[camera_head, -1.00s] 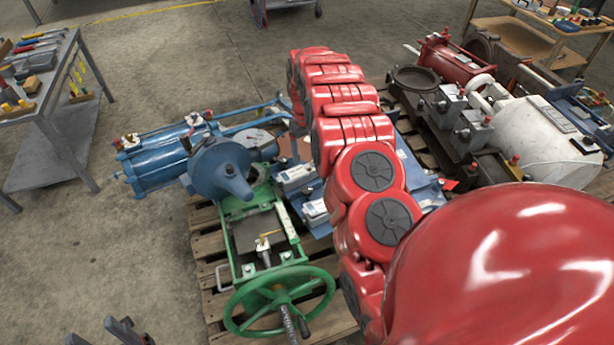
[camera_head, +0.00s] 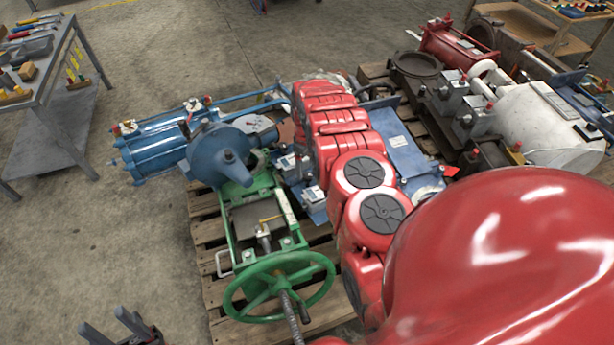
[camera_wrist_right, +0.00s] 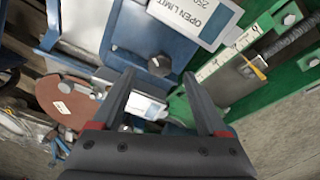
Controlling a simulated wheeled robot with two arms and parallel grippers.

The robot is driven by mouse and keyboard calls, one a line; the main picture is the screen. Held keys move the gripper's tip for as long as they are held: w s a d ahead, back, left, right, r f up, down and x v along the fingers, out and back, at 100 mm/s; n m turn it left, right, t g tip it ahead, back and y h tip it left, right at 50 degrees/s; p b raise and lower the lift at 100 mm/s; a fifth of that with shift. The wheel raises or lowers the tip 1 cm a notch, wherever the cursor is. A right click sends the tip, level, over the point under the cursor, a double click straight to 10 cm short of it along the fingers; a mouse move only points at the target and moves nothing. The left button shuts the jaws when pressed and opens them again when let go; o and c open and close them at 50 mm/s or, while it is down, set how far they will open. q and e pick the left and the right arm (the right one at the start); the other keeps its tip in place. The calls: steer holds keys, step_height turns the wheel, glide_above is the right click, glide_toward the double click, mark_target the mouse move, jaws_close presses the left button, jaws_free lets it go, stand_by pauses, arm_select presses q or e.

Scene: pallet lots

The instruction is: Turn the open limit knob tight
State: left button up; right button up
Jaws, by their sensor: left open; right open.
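In the right wrist view, a white plate reading OPEN LIMIT 250 (camera_wrist_right: 198,18) sits on a blue housing (camera_wrist_right: 128,40). A small dark round knob (camera_wrist_right: 160,66) is on that housing below the plate. My right gripper (camera_wrist_right: 158,76) is open, its fingertips to either side of the knob in the picture; I see no contact. My red right arm hides this gripper in the head view. There, the green handwheel (camera_head: 279,286) and blue actuator (camera_head: 218,155) stand on a pallet. My left gripper (camera_head: 120,326) is open and empty at the bottom left, away from the handwheel.
A green frame with a scale strip (camera_wrist_right: 224,60) and yellow pointer lies right of the knob. A brown disc (camera_wrist_right: 68,100) is at the left. A tool table (camera_head: 42,80) stands far left; a white cylinder machine (camera_head: 545,125) stands right. Floor at left is clear.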

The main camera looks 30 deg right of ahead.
mark_target(307, 175)
steer(key=shift+f+b, duration=0.5)
steer(key=shift+f, duration=1.5)
jaws_close()
